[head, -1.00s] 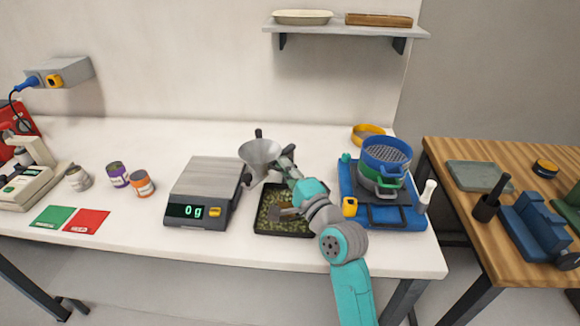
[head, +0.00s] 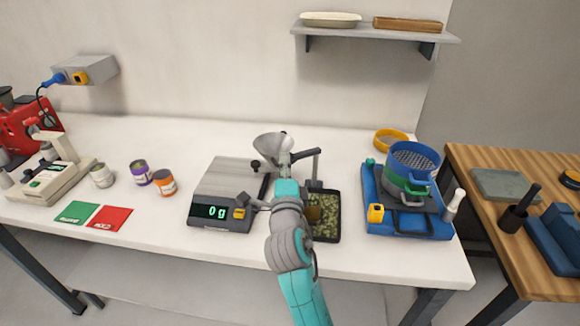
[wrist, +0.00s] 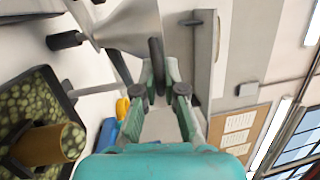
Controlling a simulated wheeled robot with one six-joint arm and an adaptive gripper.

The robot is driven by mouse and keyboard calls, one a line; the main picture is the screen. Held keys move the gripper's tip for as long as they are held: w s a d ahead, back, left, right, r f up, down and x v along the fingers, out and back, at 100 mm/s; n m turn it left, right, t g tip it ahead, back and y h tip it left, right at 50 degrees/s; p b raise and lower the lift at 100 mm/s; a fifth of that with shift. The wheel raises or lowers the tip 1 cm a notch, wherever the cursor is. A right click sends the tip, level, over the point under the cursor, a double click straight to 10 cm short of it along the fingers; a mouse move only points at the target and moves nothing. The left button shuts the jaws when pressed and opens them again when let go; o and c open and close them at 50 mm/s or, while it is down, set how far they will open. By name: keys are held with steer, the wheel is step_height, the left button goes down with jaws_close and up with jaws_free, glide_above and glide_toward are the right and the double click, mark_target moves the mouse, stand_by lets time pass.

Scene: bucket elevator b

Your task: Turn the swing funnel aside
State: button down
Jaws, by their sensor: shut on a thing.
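The grey cone-shaped swing funnel (head: 268,143) stands raised behind the right edge of the scale (head: 224,177), to the left of the green-pellet tray (head: 338,228). It also fills the top of the wrist view (wrist: 127,22). My gripper (head: 286,150) reaches up beside the funnel on its right. In the wrist view its two fingers (wrist: 160,72) are closed around a dark upright handle (wrist: 155,62) beside the funnel. A dark arm and post (head: 317,162) stand just right of my gripper. My wrist hides part of the funnel's lower end and mount.
The scale reads 0 g. A blue sieve stack (head: 412,165) stands right of the tray. Tins (head: 165,183) and green and red cards (head: 108,218) lie left. The counter behind the funnel is clear.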

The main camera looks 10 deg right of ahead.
mark_target(274, 158)
steer(key=shift+w+a+m+g+h, duration=0.25)
steer(key=shift+w+a+m+h, duration=0.35)
steer(key=shift+h, duration=0.3)
steer(key=shift+w+a+m+g+h, duration=0.25)
steer(key=shift+w+a+m+h, duration=0.3)
steer(key=shift+h, duration=0.35)
steer(key=shift+w, duration=0.15)
steer(key=c, duration=1.2)
jaws_free()
steer(key=shift+c, duration=0.2)
steer(key=shift+d, duration=0.1)
steer(key=v, duration=1.2)
steer(key=shift+f, duration=0.15)
